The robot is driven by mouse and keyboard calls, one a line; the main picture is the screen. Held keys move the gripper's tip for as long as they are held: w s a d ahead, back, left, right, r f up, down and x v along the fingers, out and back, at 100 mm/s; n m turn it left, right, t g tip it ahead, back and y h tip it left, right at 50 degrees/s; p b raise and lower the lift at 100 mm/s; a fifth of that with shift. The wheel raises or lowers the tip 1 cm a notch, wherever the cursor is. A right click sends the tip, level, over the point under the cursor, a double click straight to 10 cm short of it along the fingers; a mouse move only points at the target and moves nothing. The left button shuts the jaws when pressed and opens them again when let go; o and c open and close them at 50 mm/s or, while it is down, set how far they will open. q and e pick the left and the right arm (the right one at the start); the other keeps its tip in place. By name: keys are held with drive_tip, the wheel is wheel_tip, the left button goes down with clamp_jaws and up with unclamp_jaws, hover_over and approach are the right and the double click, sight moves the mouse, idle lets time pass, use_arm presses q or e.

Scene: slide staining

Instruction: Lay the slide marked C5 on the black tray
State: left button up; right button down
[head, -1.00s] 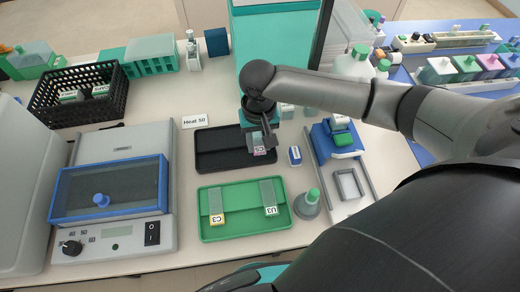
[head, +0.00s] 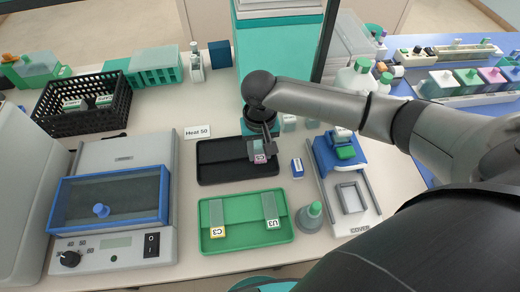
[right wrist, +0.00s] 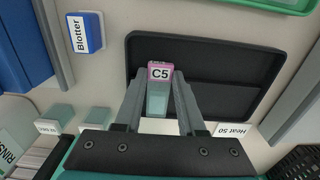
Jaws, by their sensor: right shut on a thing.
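The slide marked C5 (right wrist: 158,92) has a pink label end and a clear greenish body. It also shows in the head view (head: 260,158), at the right part of the black tray (head: 222,171). My right gripper (right wrist: 160,85) is shut on it, with a finger on each side. The slide is over the black tray (right wrist: 215,55); I cannot tell whether it touches the tray floor. The rest of the tray is empty. My left gripper is not in view.
A green tray (head: 245,235) with slides C3 (head: 217,218) and U3 (head: 271,210) lies in front of the black tray. A blue blotter block (head: 297,168) stands to the right. A Heat 50 card (head: 197,132) stands behind. A glass-lidded heater (head: 110,200) is at left.

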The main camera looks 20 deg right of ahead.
drive_tip(key=shift+f, duration=0.15)
drive_tip(key=shift+c, duration=2.1)
unclamp_jaws()
